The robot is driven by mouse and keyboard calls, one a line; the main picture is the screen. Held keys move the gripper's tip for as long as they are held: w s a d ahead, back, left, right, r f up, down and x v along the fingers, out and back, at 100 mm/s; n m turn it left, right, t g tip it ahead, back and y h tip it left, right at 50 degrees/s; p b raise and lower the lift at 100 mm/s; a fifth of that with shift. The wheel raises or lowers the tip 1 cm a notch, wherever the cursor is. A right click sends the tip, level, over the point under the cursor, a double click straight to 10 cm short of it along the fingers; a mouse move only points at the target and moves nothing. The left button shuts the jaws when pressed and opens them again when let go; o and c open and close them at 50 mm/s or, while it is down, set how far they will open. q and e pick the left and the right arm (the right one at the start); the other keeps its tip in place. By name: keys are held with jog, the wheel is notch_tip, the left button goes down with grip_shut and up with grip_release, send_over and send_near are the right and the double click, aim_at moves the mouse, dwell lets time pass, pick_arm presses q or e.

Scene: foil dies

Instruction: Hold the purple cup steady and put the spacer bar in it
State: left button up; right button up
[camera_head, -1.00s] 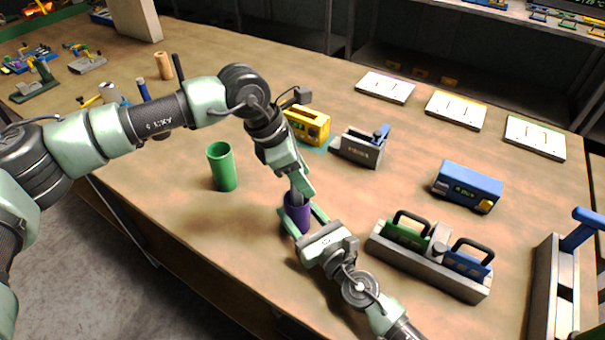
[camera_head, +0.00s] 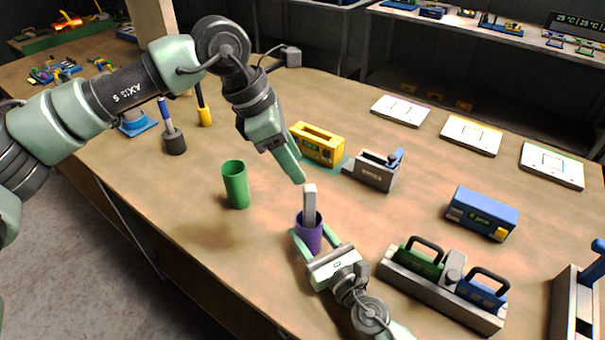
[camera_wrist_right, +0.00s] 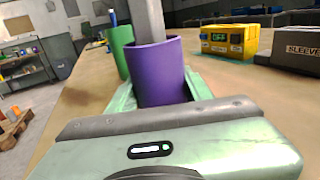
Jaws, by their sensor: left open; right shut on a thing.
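The purple cup (camera_head: 309,236) stands upright on the table, and it also shows in the right wrist view (camera_wrist_right: 158,75). The grey spacer bar (camera_head: 310,203) stands in the cup with its upper part sticking out above the rim; its lower end is hidden inside. The bar also shows in the right wrist view (camera_wrist_right: 149,20). My right gripper (camera_head: 314,240) is shut on the cup, one finger on each side. My left gripper (camera_head: 292,165) is open, above and slightly left of the bar's top, apart from it.
A green cup (camera_head: 236,186) stands to the left of the purple cup. A yellow box (camera_head: 317,145) and a grey holder (camera_head: 376,171) stand behind. A grey tray with green and blue handled blocks (camera_head: 443,287) lies to the right, near my right arm. A blue box (camera_head: 481,214) is farther right.

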dwell(0.3)
jog(key=o, duration=1.5)
